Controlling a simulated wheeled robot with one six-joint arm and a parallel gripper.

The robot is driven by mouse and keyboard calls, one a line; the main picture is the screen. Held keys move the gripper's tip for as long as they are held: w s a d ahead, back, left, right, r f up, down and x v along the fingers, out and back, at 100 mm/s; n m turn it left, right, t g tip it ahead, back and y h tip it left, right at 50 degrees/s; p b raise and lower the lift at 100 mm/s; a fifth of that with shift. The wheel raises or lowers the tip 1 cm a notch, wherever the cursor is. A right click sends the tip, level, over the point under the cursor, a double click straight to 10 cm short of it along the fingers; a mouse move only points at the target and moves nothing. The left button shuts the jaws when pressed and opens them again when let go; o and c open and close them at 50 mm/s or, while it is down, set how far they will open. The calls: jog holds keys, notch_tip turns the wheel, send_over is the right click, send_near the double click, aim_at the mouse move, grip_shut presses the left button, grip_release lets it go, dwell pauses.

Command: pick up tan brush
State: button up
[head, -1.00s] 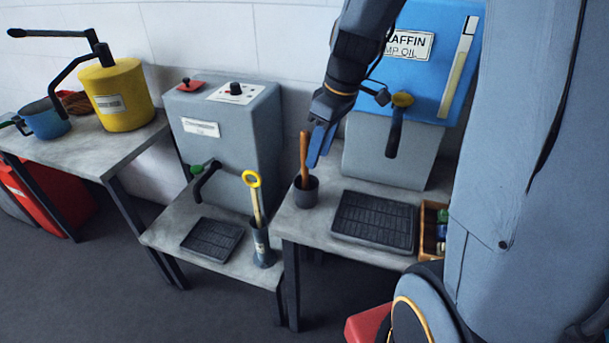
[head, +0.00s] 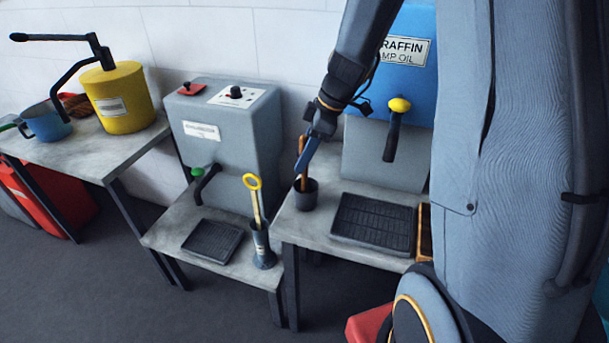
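The tan brush (head: 304,183) stands upright, handle up, in a small dark grey cup (head: 307,195) on the right-hand table. Its lower part is hidden inside the cup. My gripper (head: 302,160) is right at the upper handle, with a blue finger slanting across it on the right. The finger hides part of the handle. Only one finger shows clearly, so I cannot tell whether the gripper is open or closed on the brush.
A black drip tray (head: 374,224) lies right of the cup, below the blue paraffin tank (head: 417,75) with its yellow-knobbed tap (head: 397,112). A grey machine (head: 228,140) stands behind.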

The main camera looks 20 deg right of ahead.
aim_at(304, 173)
jog(key=shift+p+x, duration=0.5)
jog(key=shift+x, duration=1.15)
grip_shut()
